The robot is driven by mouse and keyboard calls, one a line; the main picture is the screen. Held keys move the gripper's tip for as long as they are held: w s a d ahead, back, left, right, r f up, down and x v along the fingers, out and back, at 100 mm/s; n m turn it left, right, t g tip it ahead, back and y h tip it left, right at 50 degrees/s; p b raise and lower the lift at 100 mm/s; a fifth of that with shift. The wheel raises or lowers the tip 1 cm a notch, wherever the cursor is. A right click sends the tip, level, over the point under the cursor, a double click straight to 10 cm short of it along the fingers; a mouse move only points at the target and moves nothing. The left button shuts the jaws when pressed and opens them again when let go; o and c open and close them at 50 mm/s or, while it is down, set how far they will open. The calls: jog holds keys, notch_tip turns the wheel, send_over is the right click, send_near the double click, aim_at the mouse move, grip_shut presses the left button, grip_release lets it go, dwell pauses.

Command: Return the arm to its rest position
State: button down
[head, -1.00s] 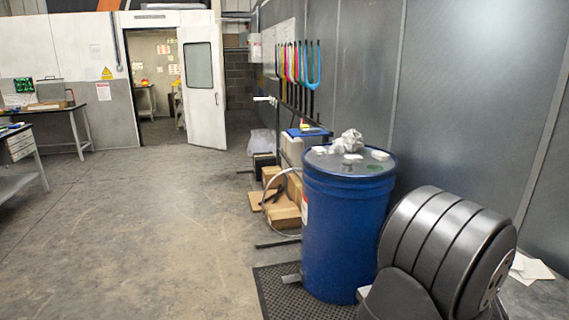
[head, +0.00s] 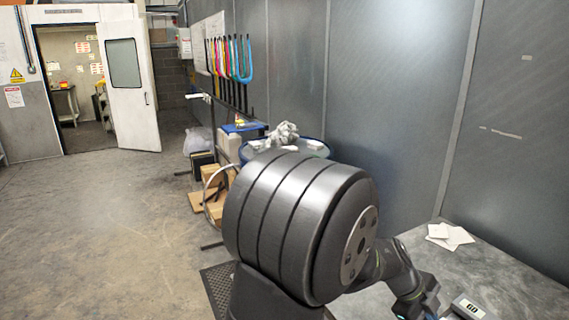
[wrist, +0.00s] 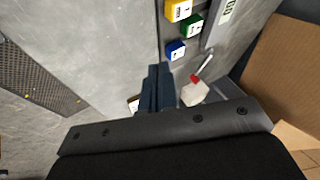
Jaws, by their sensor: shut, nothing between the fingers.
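My gripper (wrist: 158,82) shows in the wrist view with its two dark fingers together and nothing between them. It points down over a grey surface, close to small coloured blocks and a white bottle. In the head view my large dark arm joint fills the lower middle, and a thinner link of my arm reaches down to the bottom edge at the right. The fingers cannot be made out there.
The wrist view shows yellow (wrist: 178,9), green (wrist: 191,25) and blue (wrist: 176,50) blocks, a red-capped white bottle (wrist: 194,92) and a cardboard box (wrist: 289,75). The head view shows a blue drum (head: 324,154), mostly hidden, white papers (head: 449,235) and a display device (head: 470,308).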

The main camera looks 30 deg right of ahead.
jog(key=x, duration=0.8)
jog(key=d, duration=0.3)
jog(key=shift+d+f, duration=0.3)
jog(key=shift+d, duration=0.35)
jog(key=a, duration=0.6)
jog(key=shift+r, duration=0.25)
jog(key=v, duration=0.9)
jog(key=w+d+r+n+y, duration=0.2)
jog(key=d+r+n, duration=0.5)
jog(key=d, duration=0.5)
jog(key=shift+w+n, duration=0.5)
jog(key=shift+n, duration=0.7)
